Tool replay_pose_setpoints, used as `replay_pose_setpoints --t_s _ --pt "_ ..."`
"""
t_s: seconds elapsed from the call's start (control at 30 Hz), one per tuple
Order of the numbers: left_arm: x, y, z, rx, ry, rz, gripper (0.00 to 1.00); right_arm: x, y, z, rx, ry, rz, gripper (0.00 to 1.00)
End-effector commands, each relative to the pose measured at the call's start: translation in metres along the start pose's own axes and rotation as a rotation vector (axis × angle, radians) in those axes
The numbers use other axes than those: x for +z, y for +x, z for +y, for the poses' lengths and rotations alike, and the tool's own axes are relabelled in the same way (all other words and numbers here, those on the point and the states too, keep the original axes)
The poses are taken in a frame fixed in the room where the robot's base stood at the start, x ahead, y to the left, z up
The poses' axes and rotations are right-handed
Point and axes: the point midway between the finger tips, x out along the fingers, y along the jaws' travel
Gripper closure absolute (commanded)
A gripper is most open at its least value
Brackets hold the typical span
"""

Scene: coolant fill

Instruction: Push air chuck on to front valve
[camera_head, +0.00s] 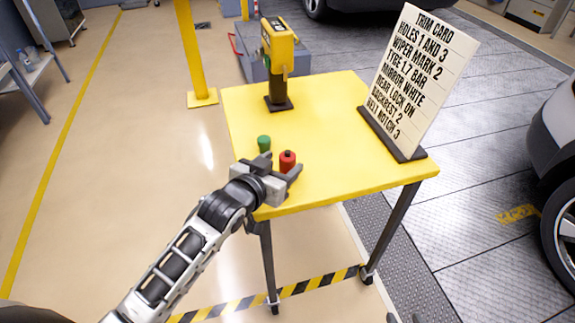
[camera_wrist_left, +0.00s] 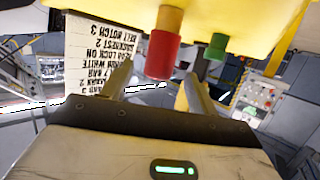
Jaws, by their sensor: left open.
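No air chuck and no front valve can be made out in either view. My left gripper (camera_head: 281,164) is over the near left corner of the yellow table (camera_head: 325,120). Its fingers are apart, with a red-topped cylinder (camera_head: 288,157) standing between or just beyond them; contact cannot be told. In the left wrist view, which is upside down, the open left gripper (camera_wrist_left: 152,84) points toward the red cylinder (camera_wrist_left: 162,54). A green-topped cylinder (camera_head: 264,143) stands close beside it and also shows in the wrist view (camera_wrist_left: 216,46). My right gripper is not in view.
A yellow handheld tool (camera_head: 278,50) stands upright on a dark base at the table's back left. A lettered trim card (camera_head: 418,80) stands at the right edge. A car wheel (camera_head: 562,212) is at the far right. The table's middle is clear.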

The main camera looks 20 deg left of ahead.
Motion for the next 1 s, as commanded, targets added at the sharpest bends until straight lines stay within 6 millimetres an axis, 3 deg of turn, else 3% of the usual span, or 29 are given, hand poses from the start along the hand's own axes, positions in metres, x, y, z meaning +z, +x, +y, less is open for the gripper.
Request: replay_pose_setpoints --t_s 0.4,0.67,0.7,0.87,1.0 --pt "-0.002 0.049 0.002 0.000 0.001 0.000 0.40 -0.004 0.001 0.002 0.001 -0.008 0.009 0.64" --pt "-0.002 0.053 0.002 0.001 0.000 0.000 0.40 -0.004 0.001 0.002 0.001 -0.006 0.007 0.64" --pt "-0.002 0.053 0.002 0.001 0.000 0.000 0.43 -0.004 0.001 0.002 0.001 -0.005 0.006 0.64" --pt "-0.001 0.053 0.002 0.001 0.000 0.000 0.88 -0.002 0.001 0.001 0.001 0.000 0.004 0.64" --pt "-0.002 0.053 0.002 0.001 0.000 0.001 0.91 0.000 0.000 0.000 0.000 0.003 -0.002 0.64"
